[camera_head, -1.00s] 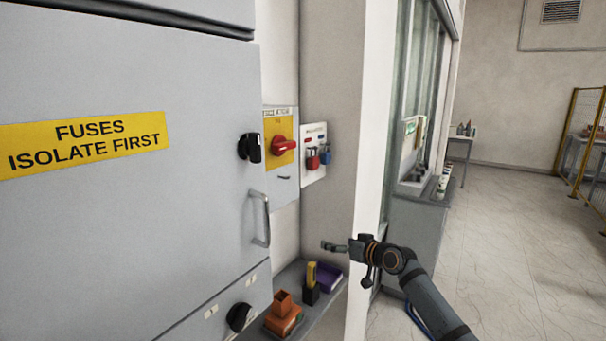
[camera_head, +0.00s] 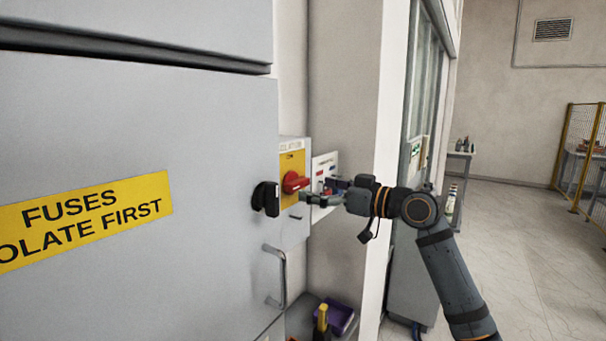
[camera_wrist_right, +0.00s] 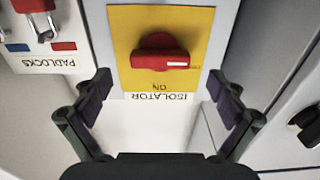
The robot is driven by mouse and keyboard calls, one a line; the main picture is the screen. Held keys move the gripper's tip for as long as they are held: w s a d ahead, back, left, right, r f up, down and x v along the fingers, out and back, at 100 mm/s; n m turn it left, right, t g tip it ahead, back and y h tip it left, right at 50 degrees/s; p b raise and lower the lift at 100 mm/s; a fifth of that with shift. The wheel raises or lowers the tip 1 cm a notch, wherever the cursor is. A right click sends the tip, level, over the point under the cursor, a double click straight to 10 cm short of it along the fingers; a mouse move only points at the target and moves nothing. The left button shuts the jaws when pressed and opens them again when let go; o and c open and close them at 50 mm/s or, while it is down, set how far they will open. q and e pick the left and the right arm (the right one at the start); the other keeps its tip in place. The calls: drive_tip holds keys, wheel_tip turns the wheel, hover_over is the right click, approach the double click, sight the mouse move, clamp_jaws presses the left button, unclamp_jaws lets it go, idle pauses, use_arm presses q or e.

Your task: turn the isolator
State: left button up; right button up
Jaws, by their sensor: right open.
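The isolator has a red rotary handle (camera_head: 293,182) on a yellow plate (camera_head: 291,160), on a grey box beyond the large cabinet. In the right wrist view, the isolator is upside down; its red handle (camera_wrist_right: 160,52) lies crosswise, with a white mark at its right end by the plate's edge. "ON" and "ISOLATOR" are lettered beside it. My right gripper (camera_head: 308,197) is open and empty just in front of the isolator. In the right wrist view, its spread fingers (camera_wrist_right: 159,88) frame the handle from either side, without visible contact. My left gripper is out of view.
A grey cabinet (camera_head: 120,130) labelled "FUSES ISOLATE FIRST" fills the left, with a black knob (camera_head: 266,198) and bar handle (camera_head: 276,277). A padlock board (camera_head: 324,170) adjoins the isolator. A shelf with a purple bin (camera_head: 340,317) is below. Floor at right is clear.

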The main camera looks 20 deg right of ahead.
sight(302, 185)
drive_tip(key=x, duration=0.1)
drive_tip(key=p+x, duration=0.1)
drive_tip(key=shift+w+a+r, duration=0.2)
drive_tip(key=shift+w+a, duration=0.1)
drive_tip(key=shift+w+a+f+p, duration=0.15)
drive_tip(key=shift+w+a+p, duration=0.15)
drive_tip(key=shift+w+p, duration=0.05)
drive_tip(key=shift+w, duration=0.1)
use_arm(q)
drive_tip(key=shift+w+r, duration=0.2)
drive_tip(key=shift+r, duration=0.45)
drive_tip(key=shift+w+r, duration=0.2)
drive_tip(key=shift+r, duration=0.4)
use_arm(e)
drive_tip(key=c, duration=1.1)
